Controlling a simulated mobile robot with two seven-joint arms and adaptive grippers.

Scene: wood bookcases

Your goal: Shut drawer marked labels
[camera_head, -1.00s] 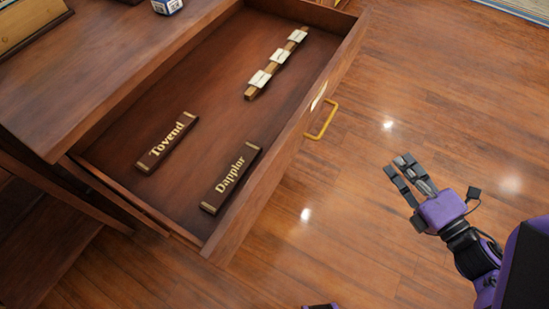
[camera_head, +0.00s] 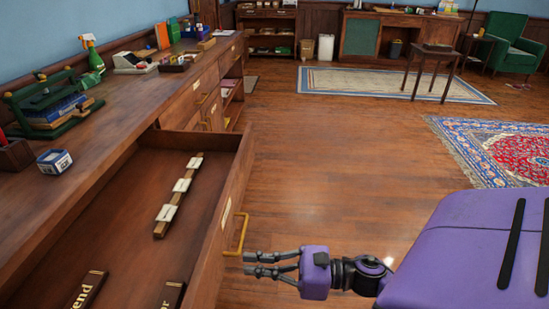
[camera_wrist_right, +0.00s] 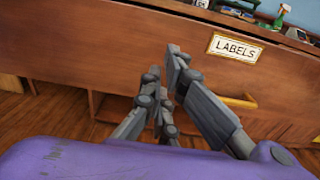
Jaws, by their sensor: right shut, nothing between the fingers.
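The drawer (camera_head: 225,222) stands pulled out from the wooden counter and its inside shows. In the right wrist view its front (camera_wrist_right: 110,50) carries a framed plate (camera_wrist_right: 236,47) reading "LABELS", with a brass handle (camera_wrist_right: 238,101) below it. The handle also shows in the head view (camera_head: 242,233). My right gripper (camera_head: 246,264) is shut and empty, just right of the drawer front, near and slightly below the handle; in the right wrist view its fingers (camera_wrist_right: 165,70) point at the front, and I cannot tell whether they touch it. My left gripper is not in view.
The drawer holds a wooden strip with white tags (camera_head: 178,195) and dark name plates (camera_head: 88,290). A dropper-like boxed item (camera_head: 54,162), a green rack (camera_head: 50,105) and a spray bottle (camera_head: 92,55) stand on the counter (camera_head: 120,110). Open floor (camera_head: 320,170) lies right of the drawer.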

